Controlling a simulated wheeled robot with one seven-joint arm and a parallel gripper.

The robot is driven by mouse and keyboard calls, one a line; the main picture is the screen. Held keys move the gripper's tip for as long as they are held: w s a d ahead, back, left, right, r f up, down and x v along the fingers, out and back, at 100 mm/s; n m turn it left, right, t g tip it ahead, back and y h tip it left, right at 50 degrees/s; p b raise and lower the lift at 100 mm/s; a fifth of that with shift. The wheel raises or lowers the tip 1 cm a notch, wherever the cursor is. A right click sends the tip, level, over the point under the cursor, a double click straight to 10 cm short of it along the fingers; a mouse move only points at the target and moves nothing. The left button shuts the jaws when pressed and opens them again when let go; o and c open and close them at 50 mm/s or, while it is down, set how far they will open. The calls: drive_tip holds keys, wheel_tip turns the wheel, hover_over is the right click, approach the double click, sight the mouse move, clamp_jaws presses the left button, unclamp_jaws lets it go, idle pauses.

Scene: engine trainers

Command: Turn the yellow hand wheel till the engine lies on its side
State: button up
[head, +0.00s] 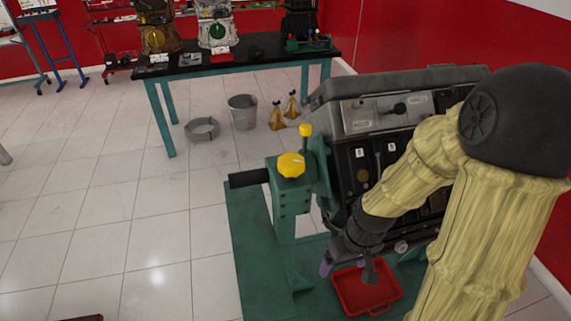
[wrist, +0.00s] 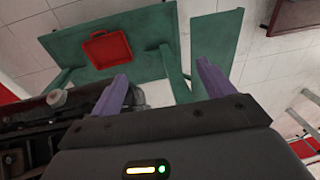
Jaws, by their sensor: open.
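The engine (head: 361,113) is a dark block with a grey top cover, held on a green stand (head: 286,225). A yellow faceted knob (head: 291,165), likely the hand wheel, sits on the stand's post at the engine's left. A smaller yellow knob (head: 305,130) stands just behind it. My gripper (head: 347,269) is in front of the engine's lower part, below and to the right of the yellow wheel, apart from it. In the wrist view its purple fingers (wrist: 163,80) are spread with nothing between them. The yellow wheel is not seen there.
A red tray (head: 345,303) lies on the stand's green base below my gripper. A dark-topped bench (head: 240,53) with other engines stands at the back, with a grey bucket (head: 243,112) and yellow stands (head: 277,118) on the floor.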

wheel_tip(320, 180, down, 4)
drive_tip(key=a+f+n+y, duration=0.1)
drive_tip(key=a+n+y, duration=0.1)
drive_tip(key=a, duration=0.1)
drive_tip(key=n+t+y+b, duration=0.6)
drive_tip(key=t+y, duration=0.3)
drive_tip(key=y, duration=0.3)
approach(286, 161)
drive_tip(key=x, duration=0.3)
drive_tip(key=f+p+x, duration=0.1)
drive_tip(key=x, duration=0.3)
drive_tip(key=w+p+x, duration=0.1)
drive_tip(key=x, duration=0.3)
drive_tip(key=shift+d+f, duration=0.2)
drive_tip(key=shift+d, duration=0.2)
